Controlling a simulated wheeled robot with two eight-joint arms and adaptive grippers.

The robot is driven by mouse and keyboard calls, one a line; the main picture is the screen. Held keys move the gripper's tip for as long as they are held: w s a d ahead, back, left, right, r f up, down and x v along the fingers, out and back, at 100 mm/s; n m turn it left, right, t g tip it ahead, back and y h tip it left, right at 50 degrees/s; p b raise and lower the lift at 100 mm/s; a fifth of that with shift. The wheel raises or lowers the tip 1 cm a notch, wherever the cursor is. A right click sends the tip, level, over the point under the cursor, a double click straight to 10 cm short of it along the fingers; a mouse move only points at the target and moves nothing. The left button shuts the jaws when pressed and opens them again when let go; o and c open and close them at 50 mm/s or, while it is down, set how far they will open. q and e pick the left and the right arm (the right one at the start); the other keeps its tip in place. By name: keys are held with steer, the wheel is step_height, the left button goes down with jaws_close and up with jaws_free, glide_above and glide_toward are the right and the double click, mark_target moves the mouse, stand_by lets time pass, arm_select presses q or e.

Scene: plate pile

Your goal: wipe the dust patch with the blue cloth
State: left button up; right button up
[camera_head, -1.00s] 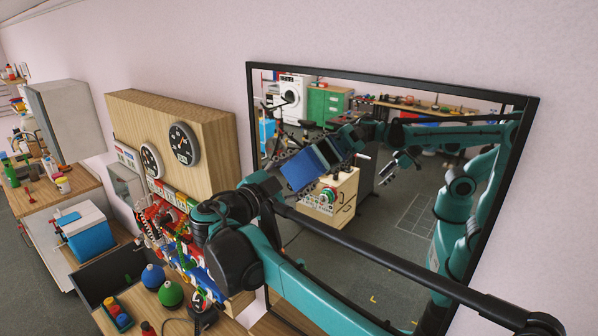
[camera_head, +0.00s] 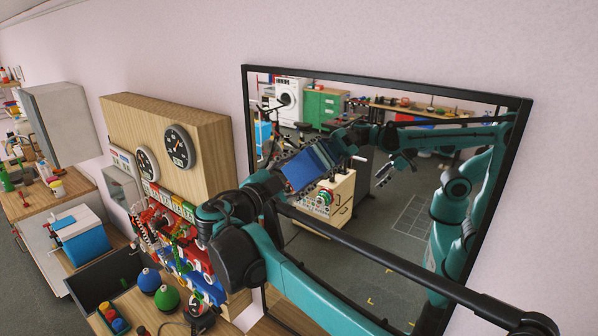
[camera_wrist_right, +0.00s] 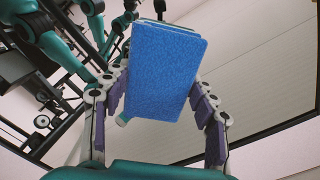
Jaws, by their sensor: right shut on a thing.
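The blue cloth (camera_head: 300,172) is a thick folded pad in front of the mirror (camera_head: 425,215). It also shows large in the right wrist view (camera_wrist_right: 160,65). My right gripper (camera_head: 287,180) is shut on the cloth, with one finger at each side of it in the wrist view (camera_wrist_right: 158,90). The mirror reflects my arms and a blue pad. I cannot tell whether the cloth touches the glass. I cannot make out a dust patch. My left gripper is not directly in view; a gripper-like shape shows only in the reflection.
A black frame (camera_head: 380,82) borders the mirror. Left of it are a wooden box with gauges (camera_head: 215,145), a panel of coloured parts (camera_head: 180,235), and a blue ball (camera_head: 149,281) and green ball (camera_head: 166,298). A grey cabinet (camera_head: 58,120) hangs further left.

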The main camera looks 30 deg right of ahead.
mark_target(315, 176)
steer(key=shift+s+d+p, duration=0.1)
steer(key=shift+s+d, duration=0.15)
steer(key=shift+s, duration=0.4)
steer(key=shift+s+d+p, duration=0.1)
steer(key=shift+s+d, duration=0.1)
steer(key=shift+s, duration=0.4)
steer(key=shift+s+d+p, duration=0.1)
steer(key=shift+s+d, duration=0.15)
steer(key=shift+s, duration=0.4)
steer(key=shift+w+a, duration=0.25)
steer(key=shift+w, duration=0.4)
steer(key=shift+w+a, duration=0.2)
steer(key=shift+w, duration=0.45)
steer(key=shift+w+a, duration=0.25)
steer(key=shift+w, duration=0.4)
steer(key=shift+a, duration=0.1)
steer(key=shift+s+a, duration=0.2)
steer(key=shift+a, duration=0.35)
steer(key=shift+v, duration=2.15)
steer(key=shift+s+a, duration=0.1)
steer(key=v, duration=0.2)
steer(key=shift+s+a, duration=0.15)
steer(key=shift+a, duration=0.25)
